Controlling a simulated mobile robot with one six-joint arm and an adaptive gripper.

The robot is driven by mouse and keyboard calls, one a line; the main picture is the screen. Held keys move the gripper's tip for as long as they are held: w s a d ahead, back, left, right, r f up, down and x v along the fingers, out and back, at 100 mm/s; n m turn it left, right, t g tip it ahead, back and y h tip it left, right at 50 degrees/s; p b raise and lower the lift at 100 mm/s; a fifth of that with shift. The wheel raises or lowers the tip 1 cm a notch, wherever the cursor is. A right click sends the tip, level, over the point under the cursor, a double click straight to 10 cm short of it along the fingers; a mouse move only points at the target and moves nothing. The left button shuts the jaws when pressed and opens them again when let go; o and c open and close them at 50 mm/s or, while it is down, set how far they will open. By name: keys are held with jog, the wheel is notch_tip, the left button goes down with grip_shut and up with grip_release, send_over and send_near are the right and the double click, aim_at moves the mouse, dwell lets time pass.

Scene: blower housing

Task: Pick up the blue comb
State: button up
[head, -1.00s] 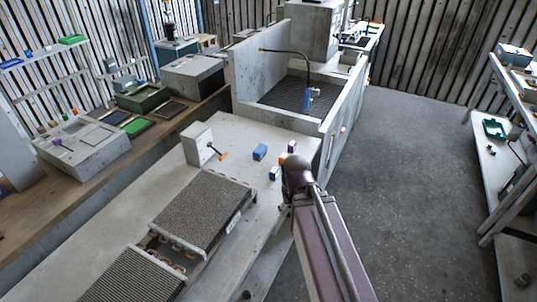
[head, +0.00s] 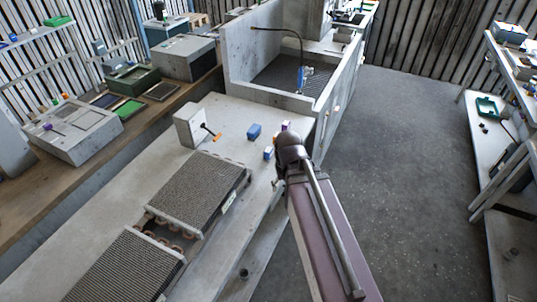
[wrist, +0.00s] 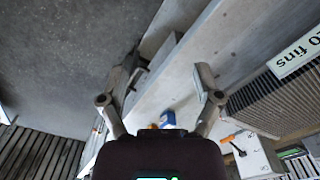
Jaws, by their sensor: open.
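A blue block (head: 254,131) lies on the grey bench in the head view, right of a box with an orange-tipped tool. A smaller blue-and-white block (head: 268,153) lies nearer my arm, with a purple one (head: 285,126) behind. I cannot tell which blue piece is the comb. In the wrist view a blue piece (wrist: 168,118) shows between and beyond my fingers, partly hidden by the gripper body, with a bit of orange beside it. My gripper (wrist: 160,98) is open and empty, its fingers wide apart. In the head view my arm hides it.
Two finned coils (head: 197,195) lie on the bench (head: 75,220), left of my arm. The box (head: 190,126) with the orange-tipped tool (head: 211,132) stands beyond them. A walled sink (head: 238,52) with a hanging blue sprayer (head: 301,78) stands behind. Open floor (head: 400,180) lies to the right.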

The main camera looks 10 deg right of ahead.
aim_at(268, 149)
jog(key=w+r+m+p, duration=0.2)
jog(key=w+m, duration=0.4)
jog(key=w, duration=2.2)
jog(key=shift+r+m, duration=0.2)
jog(key=shift+m, duration=0.2)
jog(key=shift+a, duration=0.1)
notch_tip(268, 149, down, 9)
jog(key=b, duration=0.8)
jog(key=shift+r, duration=0.15)
jog(key=shift+f+b, duration=2.6)
jog(key=shift+b, duration=0.2)
grip_shut()
